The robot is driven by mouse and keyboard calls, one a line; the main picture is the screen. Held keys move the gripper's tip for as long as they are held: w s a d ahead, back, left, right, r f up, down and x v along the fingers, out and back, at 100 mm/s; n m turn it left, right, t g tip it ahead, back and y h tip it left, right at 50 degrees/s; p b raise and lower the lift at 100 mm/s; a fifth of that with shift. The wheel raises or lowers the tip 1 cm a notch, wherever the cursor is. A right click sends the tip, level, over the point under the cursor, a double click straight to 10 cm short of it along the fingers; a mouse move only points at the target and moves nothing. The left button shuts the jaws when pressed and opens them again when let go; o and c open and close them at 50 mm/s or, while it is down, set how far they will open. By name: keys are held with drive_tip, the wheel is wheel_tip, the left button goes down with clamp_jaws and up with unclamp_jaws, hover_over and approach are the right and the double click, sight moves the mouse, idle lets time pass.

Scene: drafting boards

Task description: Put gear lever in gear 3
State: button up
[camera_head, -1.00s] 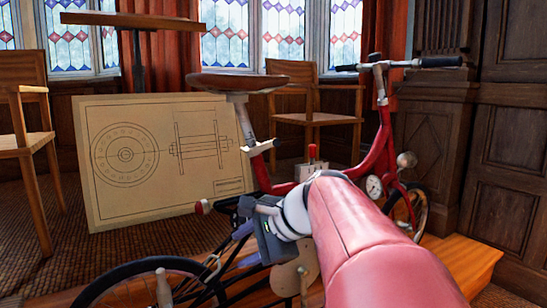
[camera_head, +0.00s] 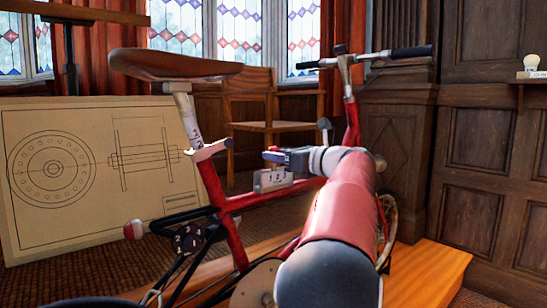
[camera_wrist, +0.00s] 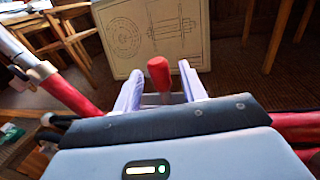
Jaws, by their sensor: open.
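The gear lever has a red knob (camera_head: 272,156) and rises from a small pale box (camera_head: 270,180) marked 1 2 3 on the top tube of a red bicycle (camera_head: 222,215). My gripper (camera_head: 284,157) is at the knob's height, reaching it from the right. In the wrist view the red knob (camera_wrist: 159,73) stands between the two pale fingers of my open gripper (camera_wrist: 160,67), with a gap visible on each side. The lever's shaft is mostly hidden there, and I cannot tell which number it stands at.
A numbered dial (camera_head: 187,238) sits low on the bicycle, left of the box. The saddle (camera_head: 172,65) and handlebar (camera_head: 385,54) rise on either side of my arm. A drawing board (camera_head: 90,180) leans behind. A wooden chair (camera_head: 250,125) stands beyond.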

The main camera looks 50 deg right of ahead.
drive_tip(key=shift+w, duration=0.85)
clamp_jaws()
